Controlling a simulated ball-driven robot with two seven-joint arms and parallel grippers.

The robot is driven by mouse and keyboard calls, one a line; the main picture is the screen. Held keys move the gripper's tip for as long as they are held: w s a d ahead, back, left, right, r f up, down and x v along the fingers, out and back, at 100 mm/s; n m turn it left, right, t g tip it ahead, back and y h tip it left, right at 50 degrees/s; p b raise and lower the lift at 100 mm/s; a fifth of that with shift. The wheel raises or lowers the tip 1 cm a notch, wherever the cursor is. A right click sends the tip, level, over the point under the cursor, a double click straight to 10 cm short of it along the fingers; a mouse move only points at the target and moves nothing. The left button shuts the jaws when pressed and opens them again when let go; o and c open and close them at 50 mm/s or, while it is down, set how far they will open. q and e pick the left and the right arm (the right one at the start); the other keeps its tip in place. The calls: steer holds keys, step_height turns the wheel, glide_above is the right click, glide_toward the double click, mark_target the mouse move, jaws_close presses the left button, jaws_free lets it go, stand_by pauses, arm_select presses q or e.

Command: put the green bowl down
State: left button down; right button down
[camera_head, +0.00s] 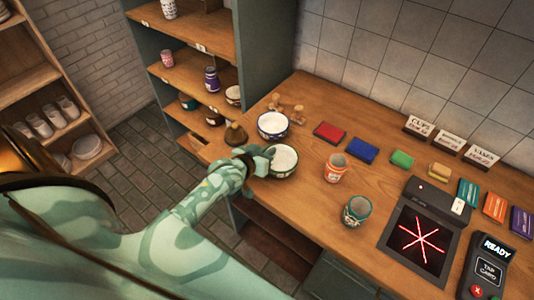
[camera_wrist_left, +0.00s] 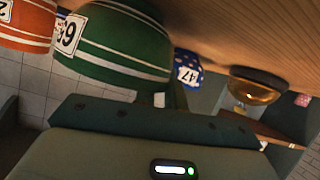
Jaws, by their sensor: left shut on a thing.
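The green bowl (camera_head: 284,161) with a white inside is at the left front part of the wooden counter (camera_head: 300,215) in the head view. In the left wrist view the green bowl (camera_wrist_left: 120,48) shows white stripes and a number label. My left gripper (camera_head: 262,160) is shut on the bowl's left side. The bowl looks level and is at or just above the counter; I cannot tell if it touches. My right gripper is not in view.
A blue-patterned bowl (camera_head: 273,125) stands close behind the green bowl. An orange cup (camera_head: 335,168) and a green cup (camera_head: 357,210) stand to the right. A gold bell (camera_head: 235,134) is to the left. Coloured blocks (camera_head: 362,150) lie further back.

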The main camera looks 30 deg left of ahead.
arm_select(q)
steer(key=shift+f, duration=0.1)
steer(key=c, duration=1.5)
jaws_free()
steer(key=p+v, duration=0.2)
steer(key=v, duration=1)
